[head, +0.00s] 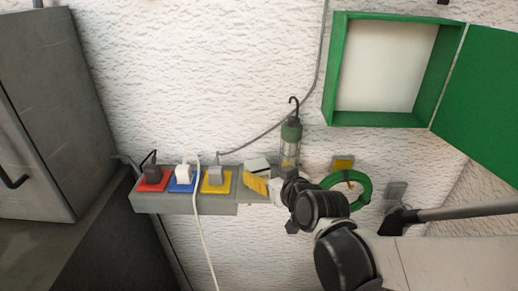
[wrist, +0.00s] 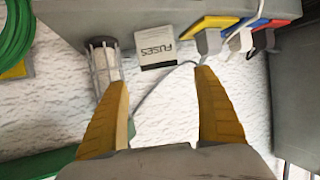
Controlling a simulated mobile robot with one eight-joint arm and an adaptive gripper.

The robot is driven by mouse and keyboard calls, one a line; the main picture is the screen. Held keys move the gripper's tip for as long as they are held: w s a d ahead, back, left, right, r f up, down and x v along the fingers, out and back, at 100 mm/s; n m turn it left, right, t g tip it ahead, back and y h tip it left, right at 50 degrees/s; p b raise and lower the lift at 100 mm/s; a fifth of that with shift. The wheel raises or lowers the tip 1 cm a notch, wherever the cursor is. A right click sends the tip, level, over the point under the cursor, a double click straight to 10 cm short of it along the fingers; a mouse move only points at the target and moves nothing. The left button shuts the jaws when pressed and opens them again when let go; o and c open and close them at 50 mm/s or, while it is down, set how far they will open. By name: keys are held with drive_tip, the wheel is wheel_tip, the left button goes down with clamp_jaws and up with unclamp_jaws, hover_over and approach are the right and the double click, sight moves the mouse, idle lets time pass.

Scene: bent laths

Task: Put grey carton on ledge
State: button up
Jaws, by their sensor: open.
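The grey carton (wrist: 157,47), lettered FUSES, stands on the grey ledge (wrist: 140,15); the wrist view shows this upside down. In the head view the carton (head: 257,164) sits near the right part of the ledge (head: 190,204), between the yellow socket plate and the caged lamp. My gripper (wrist: 162,80) is open and empty, its yellow fingers spread wider than the carton. The carton shows beyond the fingertips, between them, with no visible contact. In the head view my gripper (head: 256,185) is just in front of the carton and partly hides the ledge there.
The caged lamp (head: 291,145) stands close beside the carton. Red (head: 151,181), blue (head: 182,183) and yellow (head: 216,181) plates with plugs line the ledge. A white cable (head: 203,235) hangs in front. A green coil (head: 364,190) and an open green cabinet (head: 333,70) are right.

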drive_tip(key=s+d+m+g+h, duration=0.2)
drive_tip(key=s+d, duration=0.6)
drive_tip(key=s, duration=0.2)
drive_tip(key=s+d+m+g+h, duration=0.2)
drive_tip(key=s+d+g, duration=0.1)
drive_tip(key=s+d, duration=0.5)
drive_tip(key=s+p, duration=0.1)
drive_tip(key=s, duration=0.1)
drive_tip(key=shift+s+f+g+h, duration=0.3)
drive_tip(key=shift+f+h, duration=0.05)
drive_tip(key=shift+h, duration=0.05)
